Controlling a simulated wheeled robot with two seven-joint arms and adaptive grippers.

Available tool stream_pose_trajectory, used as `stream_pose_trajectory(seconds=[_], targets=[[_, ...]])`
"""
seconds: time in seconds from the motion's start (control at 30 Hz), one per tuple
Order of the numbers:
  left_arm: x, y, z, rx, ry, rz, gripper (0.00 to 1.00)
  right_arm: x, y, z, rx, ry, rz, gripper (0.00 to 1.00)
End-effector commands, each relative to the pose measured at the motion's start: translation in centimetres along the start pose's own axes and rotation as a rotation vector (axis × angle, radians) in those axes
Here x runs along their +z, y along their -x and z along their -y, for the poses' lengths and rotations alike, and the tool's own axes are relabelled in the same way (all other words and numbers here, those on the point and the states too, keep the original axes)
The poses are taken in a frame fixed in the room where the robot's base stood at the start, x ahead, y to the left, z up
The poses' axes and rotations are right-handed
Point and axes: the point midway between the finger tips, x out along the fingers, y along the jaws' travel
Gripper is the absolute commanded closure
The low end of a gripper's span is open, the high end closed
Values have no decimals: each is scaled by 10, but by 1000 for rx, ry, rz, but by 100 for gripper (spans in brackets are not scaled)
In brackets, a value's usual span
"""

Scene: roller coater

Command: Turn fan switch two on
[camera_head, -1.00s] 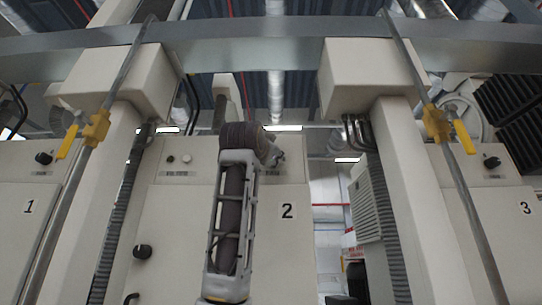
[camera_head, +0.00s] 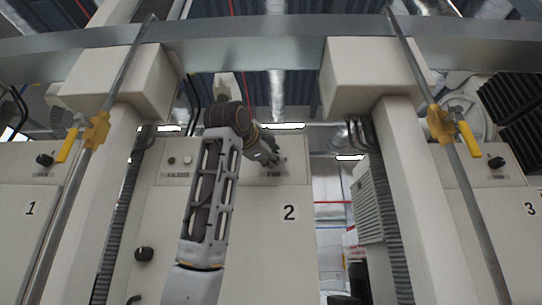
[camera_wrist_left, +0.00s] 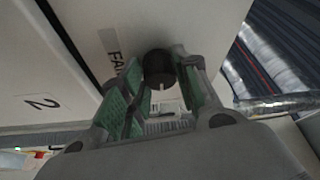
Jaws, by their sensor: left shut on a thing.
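Fan switch two (camera_wrist_left: 158,66) is a round black knob with a short white mark, on the cream panel of cabinet 2 (camera_head: 245,225). Part of the word "FAN" shows beside it in the left wrist view. My left gripper (camera_wrist_left: 160,88) has its green-padded fingers on both sides of the knob and is shut on it. In the head view my left gripper (camera_head: 268,155) is at the upper right of cabinet 2's panel and hides most of the knob. My right gripper is in neither view.
Cabinet 1 (camera_head: 25,240) and cabinet 3 (camera_head: 515,230) stand on either side, each with its own black knob. Metal rods with yellow-handled valves (camera_head: 97,130) (camera_head: 440,124) run in front. A grey beam (camera_head: 280,45) crosses above. Another black knob (camera_head: 144,254) is low on cabinet 2.

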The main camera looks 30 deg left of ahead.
Motion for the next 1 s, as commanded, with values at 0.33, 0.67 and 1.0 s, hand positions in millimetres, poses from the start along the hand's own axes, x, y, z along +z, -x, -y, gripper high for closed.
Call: stream_pose_trajectory(seconds=[0.33, 0.67, 1.0], targets=[[0, 0, 0, 21, -47, 0, 93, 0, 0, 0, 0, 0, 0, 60], [-1, 0, -1, 21, -47, 0, 60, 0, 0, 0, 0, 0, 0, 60], [0, 0, 0, 20, -45, 0, 47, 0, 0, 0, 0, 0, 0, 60]])
